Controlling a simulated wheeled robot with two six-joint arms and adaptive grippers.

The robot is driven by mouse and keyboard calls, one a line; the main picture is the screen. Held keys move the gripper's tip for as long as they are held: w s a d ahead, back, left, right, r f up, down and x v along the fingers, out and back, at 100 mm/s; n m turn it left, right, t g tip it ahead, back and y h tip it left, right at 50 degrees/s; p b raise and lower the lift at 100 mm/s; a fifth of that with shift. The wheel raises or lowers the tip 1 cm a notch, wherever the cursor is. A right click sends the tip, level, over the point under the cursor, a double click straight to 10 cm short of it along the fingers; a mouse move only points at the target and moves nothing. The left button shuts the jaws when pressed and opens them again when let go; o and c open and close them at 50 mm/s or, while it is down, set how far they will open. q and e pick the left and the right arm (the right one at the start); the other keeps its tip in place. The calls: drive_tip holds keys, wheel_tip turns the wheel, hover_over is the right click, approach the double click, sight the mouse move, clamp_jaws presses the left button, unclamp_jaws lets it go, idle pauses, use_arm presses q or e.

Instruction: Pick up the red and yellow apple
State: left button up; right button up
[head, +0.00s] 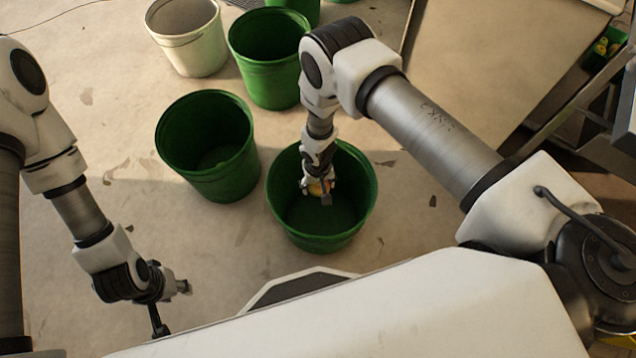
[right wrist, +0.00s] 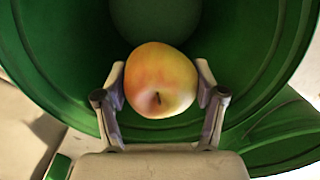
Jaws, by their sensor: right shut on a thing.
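The red and yellow apple (right wrist: 161,80) shows in the right wrist view between the two fingers of my right gripper (right wrist: 161,92), which is shut on it. In the head view the apple (head: 318,187) is a small orange-yellow patch at the tip of my right gripper (head: 319,192), mostly covered by the fingers. Both are over the opening of a green bucket (head: 322,243); I cannot tell exactly how deep inside they are. My left gripper (head: 172,308) is at the lower left in the head view, away from the buckets; its fingers are too small and dark to read.
Another green bucket (head: 206,186) stands to the left, with a small yellowish-green thing inside. A further green bucket (head: 268,84) and a white bucket (head: 186,60) stand behind. A large flat panel (head: 490,75) lies at the upper right. The floor at left is clear.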

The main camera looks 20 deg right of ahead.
wheel_tip(320, 180, up, 8)
drive_tip(key=p, duration=0.7)
drive_tip(key=shift+r, duration=0.1)
